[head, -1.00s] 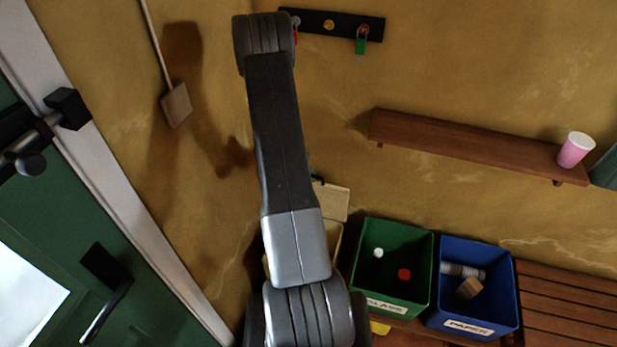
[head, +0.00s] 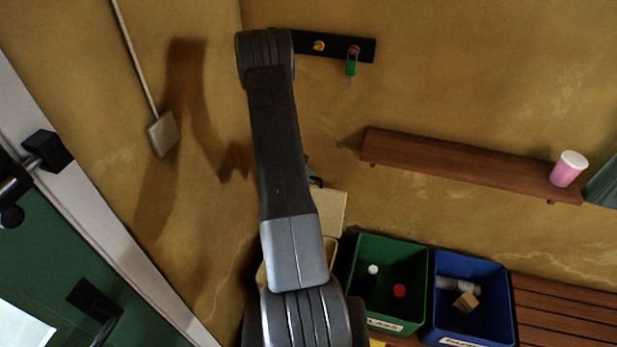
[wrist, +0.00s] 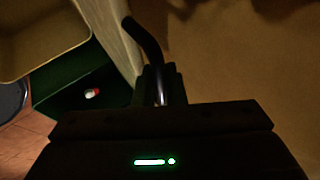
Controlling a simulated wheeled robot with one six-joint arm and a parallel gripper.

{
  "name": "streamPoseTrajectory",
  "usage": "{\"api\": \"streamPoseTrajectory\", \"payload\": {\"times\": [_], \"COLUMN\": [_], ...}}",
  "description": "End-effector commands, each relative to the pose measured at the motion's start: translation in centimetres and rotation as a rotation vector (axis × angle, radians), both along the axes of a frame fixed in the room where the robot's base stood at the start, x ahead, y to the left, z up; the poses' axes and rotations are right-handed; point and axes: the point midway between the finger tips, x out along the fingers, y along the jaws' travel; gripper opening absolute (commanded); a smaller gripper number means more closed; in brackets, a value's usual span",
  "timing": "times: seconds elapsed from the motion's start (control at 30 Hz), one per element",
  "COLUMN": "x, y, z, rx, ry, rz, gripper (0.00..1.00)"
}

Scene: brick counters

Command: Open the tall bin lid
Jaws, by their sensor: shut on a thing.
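The tall bin's cream lid (head: 331,212) is raised and stands steeply tilted near the wall, partly behind my arm in the head view. The yellowish tall bin (head: 333,250) is mostly hidden by my arm there. In the wrist view the lid (wrist: 117,32) shows as a pale slab beside the open bin's rim (wrist: 62,54). A dark, bent handle (wrist: 145,38) rises from between the fingers of my gripper (wrist: 159,80), which is shut on it. In the head view only a small dark part near the lid's top shows by my arm.
The green bin (head: 356,270) with a white and a red item, and the blue bin (head: 507,290), stand to the right. A wooden shelf (head: 450,172) with a pink cup (head: 566,170) is above. A green door (head: 50,270) is at left.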

Motion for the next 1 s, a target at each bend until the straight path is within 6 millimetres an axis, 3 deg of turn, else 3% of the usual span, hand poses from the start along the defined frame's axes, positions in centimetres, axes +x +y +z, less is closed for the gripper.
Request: {"api": "streamPoseTrajectory", "payload": {"times": [0.03,0.1,0.13,0.47,0.63,1.0], "x": [0.0,0.0,0.0,-0.2,-1.0,-4.0], "y": [0.0,0.0,0.0,0.3,1.6,5.8], "z": [0.1,0.1,0.0,0.4,2.2,8.6], "rx": [0.0,0.0,0.0,0.001,0.001,0.0], "ry": [-0.001,-0.001,-0.001,0.0,-0.003,-0.004], "rz": [0.0,0.0,0.0,0.001,0.003,0.003], "gripper": [0.16,0.3,0.32,0.32,0.32,0.32]}}
